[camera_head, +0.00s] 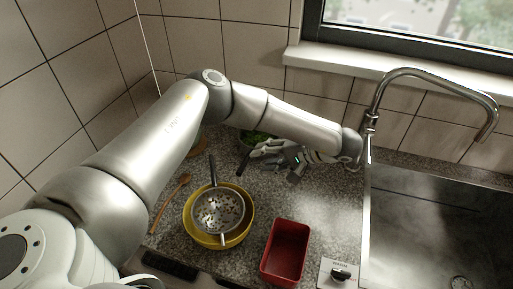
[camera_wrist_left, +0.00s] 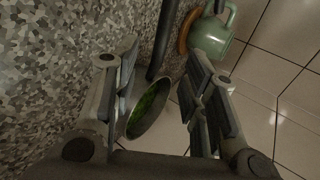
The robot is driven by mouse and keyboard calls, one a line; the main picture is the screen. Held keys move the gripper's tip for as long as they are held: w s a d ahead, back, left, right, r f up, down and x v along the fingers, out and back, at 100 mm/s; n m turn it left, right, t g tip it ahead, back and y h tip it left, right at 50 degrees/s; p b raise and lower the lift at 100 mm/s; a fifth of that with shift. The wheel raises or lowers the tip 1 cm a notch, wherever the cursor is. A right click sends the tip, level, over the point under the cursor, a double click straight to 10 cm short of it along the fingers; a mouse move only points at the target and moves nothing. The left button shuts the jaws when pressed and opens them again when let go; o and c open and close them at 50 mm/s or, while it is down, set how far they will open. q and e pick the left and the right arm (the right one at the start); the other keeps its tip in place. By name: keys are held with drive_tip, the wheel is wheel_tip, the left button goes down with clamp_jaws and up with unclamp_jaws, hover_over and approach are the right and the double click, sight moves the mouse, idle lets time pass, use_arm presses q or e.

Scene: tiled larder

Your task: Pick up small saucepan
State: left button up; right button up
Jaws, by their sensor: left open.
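The small saucepan, a dark pan with green contents (camera_head: 249,137), stands on the speckled counter near the back wall, partly hidden by my left gripper and arm. In the left wrist view the pan (camera_wrist_left: 134,125) shows between the fingers, with its dark handle (camera_wrist_left: 162,38) extending toward the top of the picture. My left gripper (camera_head: 268,152) is open and lies just right of the pan in the head view. In the left wrist view the open fingers (camera_wrist_left: 162,85) stand either side of the handle's near end. I cannot tell whether they touch it. My right gripper is not in view.
A yellow bowl (camera_head: 247,229) with a metal strainer (camera_head: 218,210) in it stands in front, beside a wooden spoon (camera_head: 168,207). A red container (camera_head: 287,250) is to the right, then the sink (camera_head: 440,235) and tap (camera_head: 410,72). A green pot (camera_wrist_left: 212,38) is near the wall.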

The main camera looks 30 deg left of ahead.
sight(248, 160)
use_arm(q)
drive_tip(key=x, duration=0.3)
drive_tip(key=shift+a+f+p, duration=0.1)
drive_tip(key=shift+a+p, duration=0.25)
drive_tip(key=shift+p, duration=0.1)
drive_tip(key=p+x, duration=0.2)
drive_tip(key=x, duration=0.1)
drive_tip(key=shift+s+a+f, duration=0.15)
drive_tip(key=shift+a+f, duration=0.4)
drive_tip(key=shift+d, duration=0.1)
drive_tip(key=shift+c, duration=1.3)
clamp_jaws()
drive_tip(key=shift+r, duration=0.1)
